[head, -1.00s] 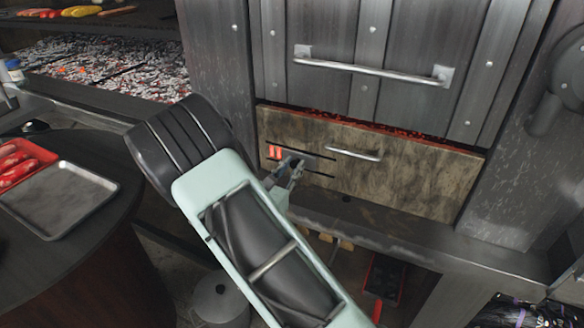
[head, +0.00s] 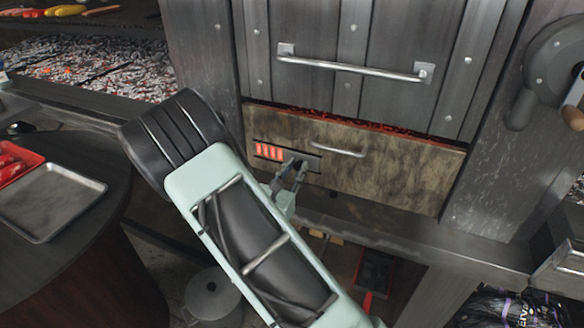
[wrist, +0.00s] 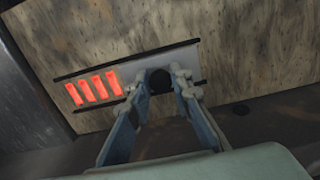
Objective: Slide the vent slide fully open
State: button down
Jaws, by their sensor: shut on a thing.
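The vent slide (head: 314,163) is a grey metal plate between two dark rails on the mottled brown drawer front. It covers the right part of the vent, and several glowing orange slots (head: 268,151) show uncovered at its left. In the wrist view the slots (wrist: 95,89) show left of the plate (wrist: 191,57). My gripper (head: 293,168) is at the slide. In the wrist view its fingers (wrist: 160,84) stand on either side of the slide's round dark knob (wrist: 160,77) and are shut on it. The fingers hide part of the plate.
A drawer handle (head: 338,148) is right of and above the slide. A larger bar handle (head: 350,67) crosses the door above. A dark ledge (head: 400,233) runs below the drawer. A round table with a metal tray (head: 52,203) stands at the left.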

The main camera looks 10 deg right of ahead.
jog(key=shift+s+d+f, duration=0.1)
jog(key=shift+s+d, duration=0.1)
jog(key=shift+d, duration=0.1)
jog(key=c, duration=1.8)
grip_release()
jog(key=shift+o, duration=0.2)
jog(key=shift+a, duration=0.1)
jog(key=shift+s+a, duration=0.35)
jog(key=v, duration=1.1)
jog(key=shift+d, duration=0.15)
